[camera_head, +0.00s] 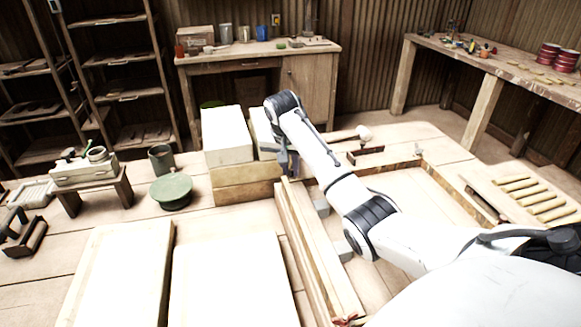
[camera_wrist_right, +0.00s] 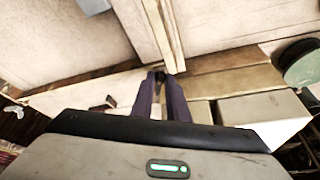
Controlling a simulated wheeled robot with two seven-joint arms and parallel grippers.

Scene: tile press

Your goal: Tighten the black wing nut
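My right gripper (camera_wrist_right: 160,76) points down at the far end of the long wooden bars (camera_head: 305,245), beside the stacked blocks. In the right wrist view its two purple-grey fingers stand a little apart. A small dark thing, perhaps the black wing nut (camera_wrist_right: 160,73), shows between their tips at the end of the wooden bar (camera_wrist_right: 163,35). I cannot tell whether the fingers touch it. In the head view my arm and gripper hide that spot. A small red piece (camera_head: 346,320) sits at the near end of the bars. My left gripper is not in view.
White blocks (camera_head: 226,135) on wooden blocks (camera_head: 245,182) stand close left of the gripper. A green round lidded thing (camera_head: 171,191) is farther left. Large pale slabs (camera_head: 232,280) lie in front. A slatted rack (camera_head: 535,198) is at the right.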

